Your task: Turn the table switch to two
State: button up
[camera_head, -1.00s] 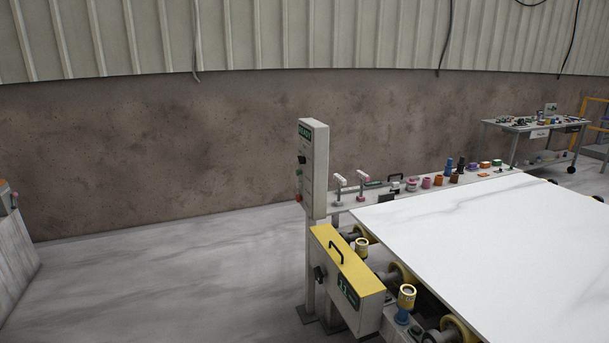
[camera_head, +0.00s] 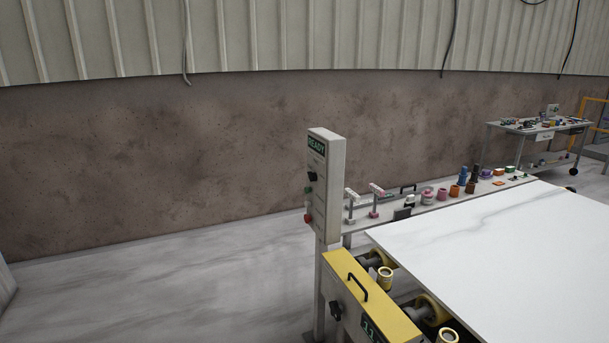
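A black rotary switch (camera_head: 335,310) sits on the left end face of the yellow-topped control box (camera_head: 366,294) at the table's near corner. A small dark display (camera_head: 370,330) with green characters is beside it, cut by the bottom edge. A second black knob (camera_head: 312,176) is on the upright grey panel (camera_head: 326,185), under a green sign reading READY. Which knob is the table switch, and the settings of both, I cannot tell. My gripper is not in view.
A white marble slab (camera_head: 500,250) lies on yellow rollers at the right. Behind it, a narrow shelf (camera_head: 440,203) holds several small coloured parts. A cart (camera_head: 536,128) stands at the back right. The floor (camera_head: 170,285) at the left is clear.

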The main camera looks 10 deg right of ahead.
aim_at(312, 176)
jog(key=i+j, duration=0.2)
jog(key=i, duration=0.3)
jog(key=i+j, duration=0.2)
jog(key=i, duration=0.3)
jog(key=i+j+z, duration=0.1)
jog(key=i, duration=0.4)
jog(key=i+j, duration=0.35)
jog(key=i, duration=0.15)
jog(key=i+j, duration=0.25)
jog(key=i, duration=0.2)
jog(key=z, duration=0.05)
